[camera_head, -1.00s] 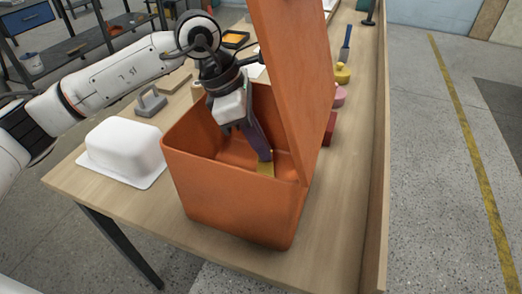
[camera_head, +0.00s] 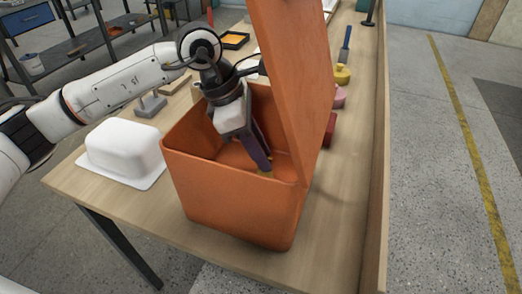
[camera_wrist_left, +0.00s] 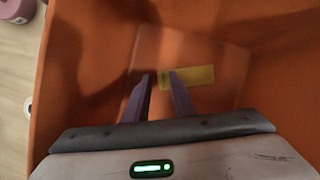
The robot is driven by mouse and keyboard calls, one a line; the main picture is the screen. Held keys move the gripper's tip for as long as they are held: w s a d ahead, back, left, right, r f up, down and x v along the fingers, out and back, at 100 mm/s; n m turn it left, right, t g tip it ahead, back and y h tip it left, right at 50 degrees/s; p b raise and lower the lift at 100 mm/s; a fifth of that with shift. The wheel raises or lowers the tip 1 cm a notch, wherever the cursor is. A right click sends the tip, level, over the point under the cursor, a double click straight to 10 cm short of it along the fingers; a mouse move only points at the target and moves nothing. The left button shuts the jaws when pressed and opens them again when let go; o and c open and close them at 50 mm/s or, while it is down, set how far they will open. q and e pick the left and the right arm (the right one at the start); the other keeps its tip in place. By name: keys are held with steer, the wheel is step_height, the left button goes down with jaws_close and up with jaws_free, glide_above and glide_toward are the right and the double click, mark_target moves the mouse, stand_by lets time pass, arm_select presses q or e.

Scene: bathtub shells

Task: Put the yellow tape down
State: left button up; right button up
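The yellow tape (camera_head: 265,174) is low inside the orange box, at the tips of my left gripper (camera_head: 262,166), and is mostly hidden by the fingers and the box wall. In the left wrist view the tape (camera_wrist_left: 197,76) shows as a yellow strip between the fingertips and out past the right finger. My left gripper (camera_wrist_left: 160,81) points down into the box with a narrow gap between its purple fingers, and looks shut on the tape. I cannot tell whether the tape touches the floor. My right gripper is not in view.
The orange box (camera_head: 230,210) stands on a wooden table with its lid (camera_head: 290,80) raised at the right. A white butter dish (camera_head: 125,150) is at its left and a grey handled object (camera_head: 150,104) behind that. Pink, yellow and red things line the right side.

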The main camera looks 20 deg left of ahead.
arm_select(q)
steer(key=v, duration=1.2)
stand_by(0.8)
